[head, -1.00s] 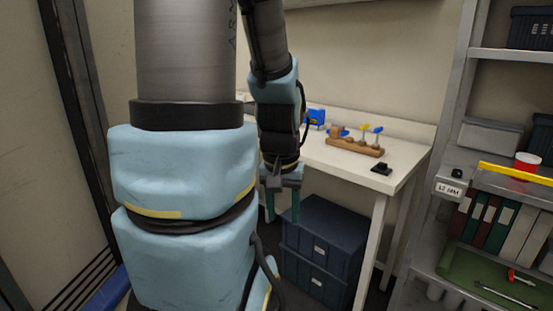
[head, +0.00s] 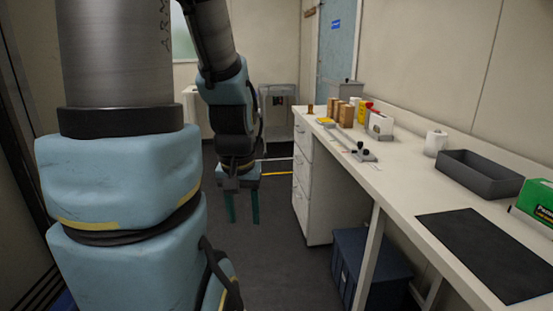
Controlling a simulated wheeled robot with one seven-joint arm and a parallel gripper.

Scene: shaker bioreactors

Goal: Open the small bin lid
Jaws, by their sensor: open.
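My gripper (head: 243,207) hangs pointing down at the left of the middle in the head view. Its two teal fingers are apart with nothing between them, over the open floor. A small grey lidded container (head: 346,91) with a knob on top stands at the far end of the bench and looks closed. I cannot tell whether it is the small bin. A grey box-like unit (head: 278,118) stands on the floor at the far wall, partly behind my arm. Its details are too small to tell. My gripper is well short of both.
A white bench (head: 392,197) runs along the right, with drawers (head: 302,182) and a dark blue crate (head: 375,265) below. On it are a grey tray (head: 480,178), a black mat (head: 487,252), a paper roll (head: 435,143) and brown bottles or boxes. The middle floor is clear.

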